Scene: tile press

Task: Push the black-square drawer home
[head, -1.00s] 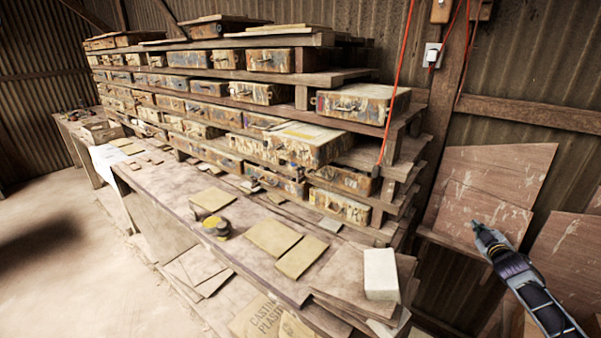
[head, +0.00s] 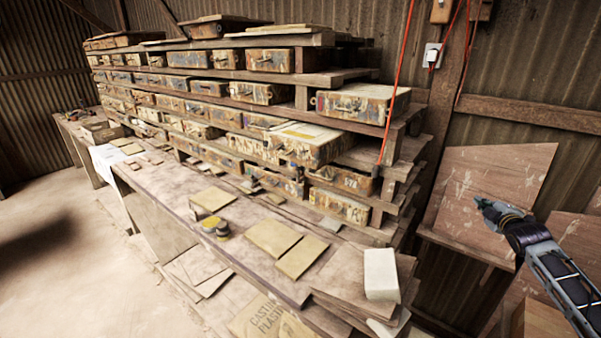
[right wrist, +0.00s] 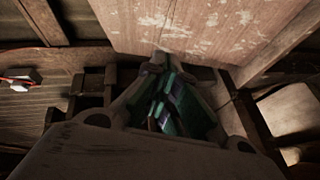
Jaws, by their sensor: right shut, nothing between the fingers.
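The drawers are worn, paint-streaked boxes with small handles, stacked in rows on the wooden rack. One drawer (head: 285,149) in the middle rows sticks out from its shelf, with its pale top showing. I cannot make out a black square on it or on any other front. My right gripper (head: 482,204) is shut and empty, well to the right of the rack, in front of a leaning board. It also shows in the right wrist view (right wrist: 163,70), pointing toward the board and touching no drawer. My left gripper is not in view.
The workbench (head: 175,190) runs along the rack's front, with flat tiles, a small yellow-topped tin (head: 214,227) and a white block (head: 380,274) on it. Red cords (head: 397,80) hang by the rack's right end. Scuffed boards (head: 490,190) lean at the right wall.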

